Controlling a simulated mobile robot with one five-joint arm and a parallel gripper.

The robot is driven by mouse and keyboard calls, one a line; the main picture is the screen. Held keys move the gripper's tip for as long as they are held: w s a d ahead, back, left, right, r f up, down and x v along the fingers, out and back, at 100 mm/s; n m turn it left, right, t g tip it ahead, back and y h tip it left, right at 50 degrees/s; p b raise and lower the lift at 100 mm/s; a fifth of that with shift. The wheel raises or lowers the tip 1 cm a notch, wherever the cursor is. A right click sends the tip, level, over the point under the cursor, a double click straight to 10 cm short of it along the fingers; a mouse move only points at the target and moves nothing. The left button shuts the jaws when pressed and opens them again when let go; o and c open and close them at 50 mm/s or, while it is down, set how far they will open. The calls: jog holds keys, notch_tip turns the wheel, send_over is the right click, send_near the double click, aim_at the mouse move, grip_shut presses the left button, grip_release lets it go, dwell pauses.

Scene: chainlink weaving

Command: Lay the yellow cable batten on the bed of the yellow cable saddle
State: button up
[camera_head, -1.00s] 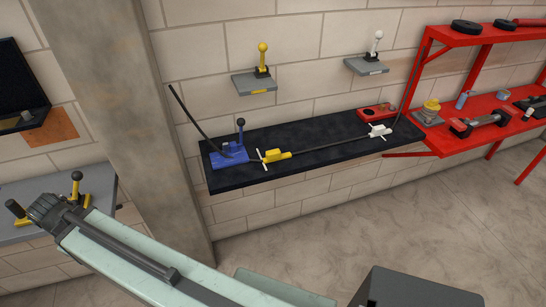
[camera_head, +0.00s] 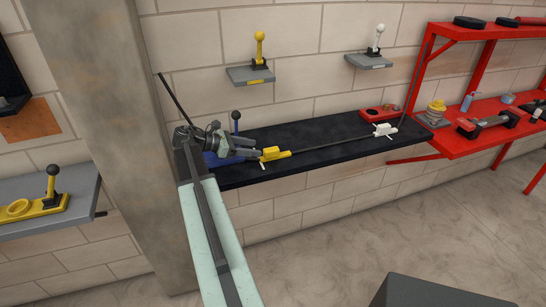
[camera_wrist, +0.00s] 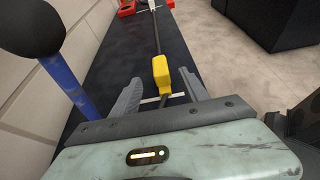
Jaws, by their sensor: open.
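The yellow cable batten (camera_head: 274,154) is a small yellow block with a thin white crossbar, on the dark cable above the black bench. It also shows in the wrist view (camera_wrist: 161,74). My gripper (camera_head: 254,155) is at the batten's left end. In the wrist view my gripper (camera_wrist: 161,90) is open, with one finger on either side of the cable line and the batten just beyond and between the tips. I cannot tell whether they touch.
A blue clamp (camera_head: 222,160) with an upright lever is beside my gripper; its lever (camera_wrist: 68,85) stands left in the wrist view. A white batten (camera_head: 384,130) is farther along the cable. A concrete pillar (camera_head: 120,130) is at left, a red shelf (camera_head: 460,135) at right.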

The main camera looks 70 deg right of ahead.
aim_at(269, 149)
jog(key=b+x, duration=0.2)
jog(key=x, duration=0.7)
jog(key=shift+s, duration=0.1)
jog(key=shift+r, duration=0.1)
grip_shut()
